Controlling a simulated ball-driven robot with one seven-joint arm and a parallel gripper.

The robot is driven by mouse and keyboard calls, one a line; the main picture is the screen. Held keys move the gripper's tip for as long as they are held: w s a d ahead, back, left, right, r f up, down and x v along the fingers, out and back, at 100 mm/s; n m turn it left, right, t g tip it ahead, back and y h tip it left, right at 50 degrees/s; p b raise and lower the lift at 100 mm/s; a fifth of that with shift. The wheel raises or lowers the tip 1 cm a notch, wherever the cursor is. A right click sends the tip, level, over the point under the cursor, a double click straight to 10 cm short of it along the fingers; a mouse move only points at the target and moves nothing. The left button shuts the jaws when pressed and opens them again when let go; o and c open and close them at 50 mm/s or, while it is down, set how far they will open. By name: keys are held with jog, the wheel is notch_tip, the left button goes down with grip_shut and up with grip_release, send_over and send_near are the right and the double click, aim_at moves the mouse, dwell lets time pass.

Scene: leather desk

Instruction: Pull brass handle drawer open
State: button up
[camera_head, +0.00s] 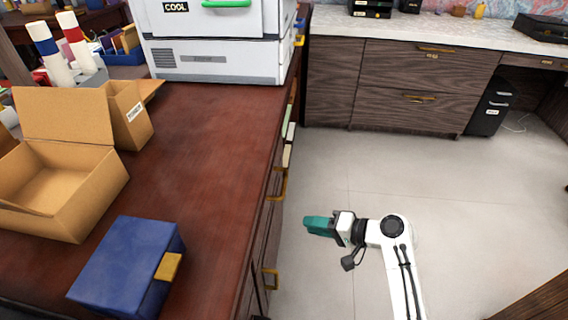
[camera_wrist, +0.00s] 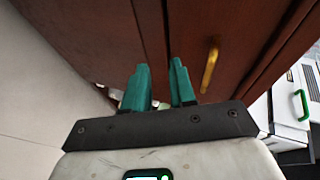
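The red-brown desk front carries brass handles in the head view, an upper handle (camera_head: 279,184) and a lower handle (camera_head: 270,279). One brass handle (camera_wrist: 210,67) shows in the wrist view, on a closed-looking wooden front. My gripper (camera_head: 309,225) has teal fingers and is to the right of the desk front in the head view, pointing at it. In the wrist view the fingers (camera_wrist: 160,78) stand apart with nothing between them. The handle there is to the right of both fingers, outside the gap. I cannot tell which desk handle it is.
The desk top (camera_head: 195,150) holds a blue box (camera_head: 125,262), an open cardboard box (camera_head: 55,185) and a white printer (camera_head: 215,60). A far cabinet (camera_head: 400,85) also has brass handles. The pale floor (camera_head: 330,180) right of the desk is clear.

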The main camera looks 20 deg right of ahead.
aim_at(284, 182)
jog(key=w+d+r+m+t+p, duration=0.2)
jog(key=w+d+r, duration=0.15)
jog(key=r, duration=0.35)
jog(key=shift+y, duration=0.3)
jog(key=b+x, duration=0.2)
jog(key=x, duration=0.9)
jog(key=shift+w+a, duration=0.25)
jog(key=shift+w, duration=0.1)
grip_shut()
